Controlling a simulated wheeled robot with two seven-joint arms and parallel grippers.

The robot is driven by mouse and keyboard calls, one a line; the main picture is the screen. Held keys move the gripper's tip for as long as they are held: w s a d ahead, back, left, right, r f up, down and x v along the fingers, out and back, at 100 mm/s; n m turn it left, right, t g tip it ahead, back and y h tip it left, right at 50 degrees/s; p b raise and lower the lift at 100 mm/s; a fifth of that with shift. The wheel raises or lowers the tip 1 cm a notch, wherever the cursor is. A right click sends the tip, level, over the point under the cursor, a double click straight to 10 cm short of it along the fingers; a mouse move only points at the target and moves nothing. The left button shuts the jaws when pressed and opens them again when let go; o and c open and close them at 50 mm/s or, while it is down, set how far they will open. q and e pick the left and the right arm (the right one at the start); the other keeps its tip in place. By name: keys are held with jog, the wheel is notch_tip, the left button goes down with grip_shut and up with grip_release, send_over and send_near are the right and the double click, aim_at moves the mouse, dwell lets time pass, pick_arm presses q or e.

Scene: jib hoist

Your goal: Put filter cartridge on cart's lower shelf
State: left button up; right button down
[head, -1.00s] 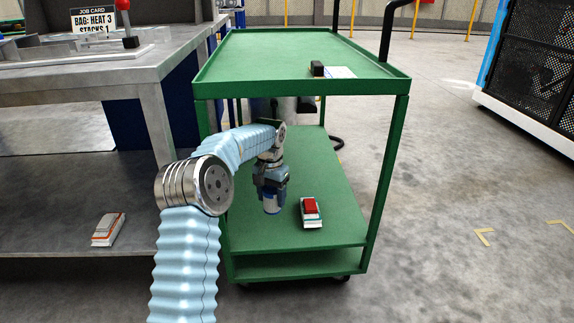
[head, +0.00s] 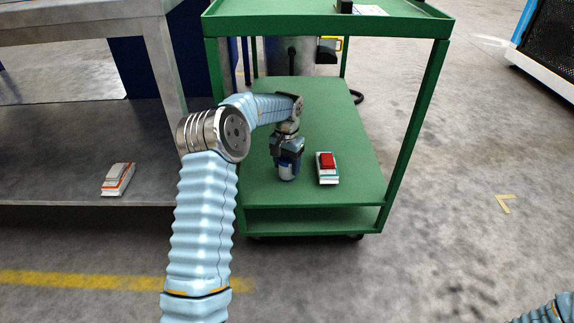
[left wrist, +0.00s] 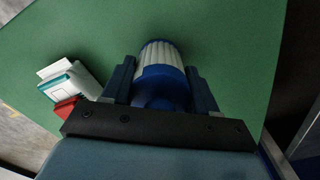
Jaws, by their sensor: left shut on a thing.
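The filter cartridge (head: 287,171) is a white pleated cylinder with a blue end cap. It also shows in the left wrist view (left wrist: 160,56), between the fingers. My left gripper (head: 288,155) is shut on its blue cap, pointing down over the cart's green lower shelf (head: 340,120). The left wrist view shows the gripper (left wrist: 160,88) with a finger on each side of the cap. The cartridge is upright at or just above the shelf; I cannot tell whether its bottom touches. My right gripper is not in view.
A red and white box (head: 327,167) lies on the lower shelf just right of the cartridge. A grey bench (head: 60,190) with a small white-orange box (head: 118,179) is at left.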

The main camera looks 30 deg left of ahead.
pick_arm(q)
jog(key=o, duration=1.1)
jog(key=shift+c, duration=0.2)
notch_tip(320, 180, up, 12)
jog(key=p, duration=0.3)
jog(key=shift+r, duration=0.1)
